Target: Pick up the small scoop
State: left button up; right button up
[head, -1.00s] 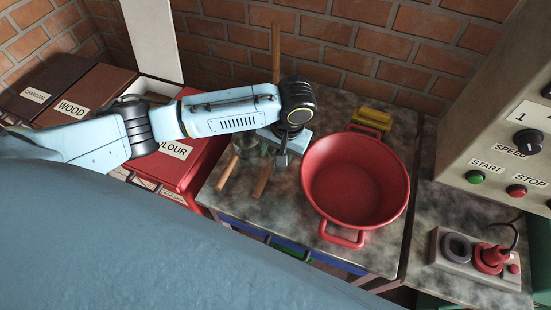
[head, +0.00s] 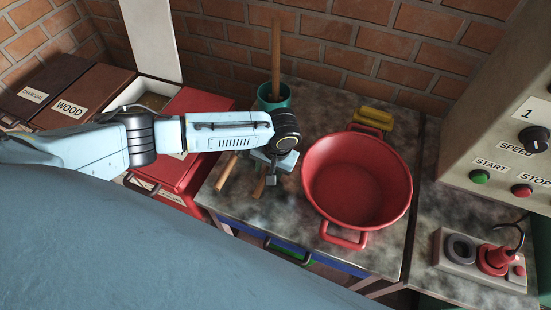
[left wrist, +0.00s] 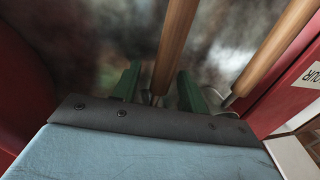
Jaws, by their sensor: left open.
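Two wooden handles lie on the stone-topped table, partly under my left arm. The handle nearer the red basin (head: 260,188) also shows in the left wrist view (left wrist: 175,42), reaching between the green fingers. The other handle (head: 226,172) lies to its left and shows on the right of the left wrist view (left wrist: 275,48). Metal parts show at the handle ends, but the scoop bowls are mostly hidden, so I cannot tell which is the small scoop. My left gripper (head: 270,178) is open above the nearer handle, which also shows in the left wrist view (left wrist: 158,88). My right gripper is not in view.
The red basin (head: 358,180) stands close right of my gripper. A teal pot (head: 274,96) with a wooden stick stands behind. A yellow object (head: 373,118) lies behind the basin. Red and brown labelled boxes (head: 75,100) are left; a control panel (head: 500,130) is right.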

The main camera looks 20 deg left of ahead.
pick_arm(q)
jog(key=shift+c, duration=0.3)
grip_shut()
jog(key=shift+r, duration=0.1)
notch_tip(320, 180, up, 10)
jog(key=shift+p, duration=0.8)
